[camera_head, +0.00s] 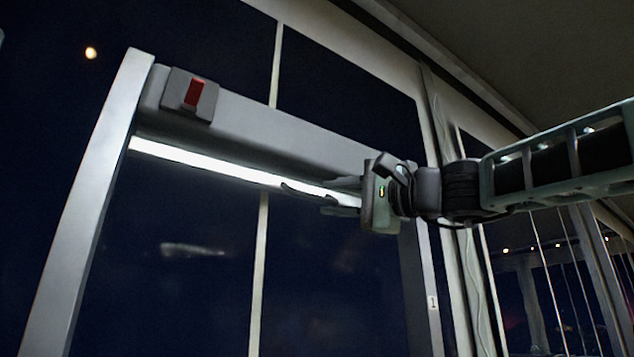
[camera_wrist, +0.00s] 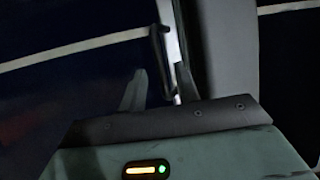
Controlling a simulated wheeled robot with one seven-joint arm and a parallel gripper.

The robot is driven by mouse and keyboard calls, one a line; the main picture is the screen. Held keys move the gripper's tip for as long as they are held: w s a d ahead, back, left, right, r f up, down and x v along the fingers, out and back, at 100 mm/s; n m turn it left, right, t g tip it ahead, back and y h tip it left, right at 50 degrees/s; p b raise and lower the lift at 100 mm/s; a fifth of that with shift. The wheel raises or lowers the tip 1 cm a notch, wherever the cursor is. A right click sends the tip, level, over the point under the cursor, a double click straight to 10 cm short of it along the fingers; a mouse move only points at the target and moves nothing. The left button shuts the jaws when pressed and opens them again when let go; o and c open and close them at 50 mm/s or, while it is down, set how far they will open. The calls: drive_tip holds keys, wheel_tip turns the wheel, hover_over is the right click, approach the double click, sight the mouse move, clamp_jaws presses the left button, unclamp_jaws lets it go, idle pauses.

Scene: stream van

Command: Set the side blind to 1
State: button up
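The side blind's grey housing (camera_head: 270,125) runs across the top of a window frame. Below it is a brightly lit white bar (camera_head: 215,170), which also shows in the wrist view (camera_wrist: 172,40). A thin dark handle (camera_head: 305,190) sits on this bar; it also shows in the wrist view (camera_wrist: 158,62). My gripper (camera_head: 342,197) is at the bar's right part, pointing left. In the wrist view its fingers (camera_wrist: 160,90) stand apart, with the handle's lower end between or just beyond them. I cannot tell whether they touch it. A small label "1" (camera_head: 432,302) is low on the right frame post.
A red switch on a grey box (camera_head: 192,94) is at the housing's upper left. A pale post (camera_head: 85,210) bounds the left side. Thin cords (camera_head: 545,270) hang on the right, under my arm. The dark window area below the bar is clear.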

sight(320, 198)
drive_tip(key=shift+p+x, duration=0.9)
drive_tip(key=shift+x, duration=1.35)
clamp_jaws()
wheel_tip(320, 198, down, 20)
drive_tip(key=b, duration=2.3)
drive_tip(key=shift+b, duration=0.3)
unclamp_jaws()
drive_tip(key=shift+d, duration=0.1)
